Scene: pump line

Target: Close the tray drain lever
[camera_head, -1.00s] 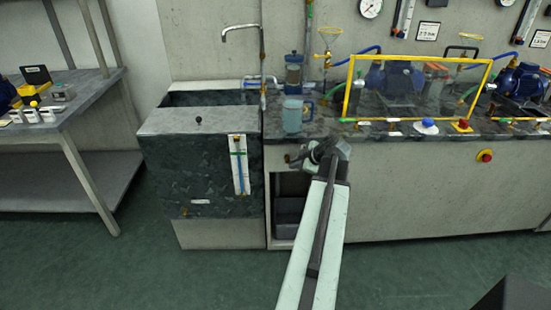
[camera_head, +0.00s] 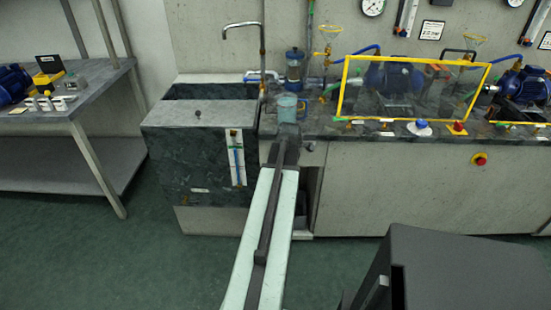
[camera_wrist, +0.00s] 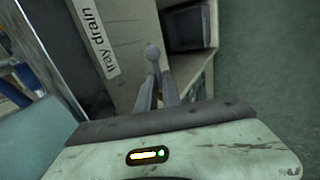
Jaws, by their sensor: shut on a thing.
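In the wrist view a label reading "tray drain" (camera_wrist: 95,38) is on the cabinet front. Beside it a small lever with a round grey knob (camera_wrist: 152,52) stands between the fingertips of my gripper (camera_wrist: 157,78). The fingers are close together and shut on the lever, with the knob showing beyond their tips. In the head view my wrist (camera_head: 287,134) is at the bench front edge, below the jug, and hides the lever and the fingers. How far the lever is turned cannot be told.
A light-blue jug (camera_head: 287,106) stands on the bench right behind my wrist. A sink unit (camera_head: 195,150) is to the left, and a yellow-framed guard (camera_head: 415,62) and a red stop button (camera_head: 479,159) to the right. An open cupboard bay (camera_wrist: 190,28) lies beside the lever.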

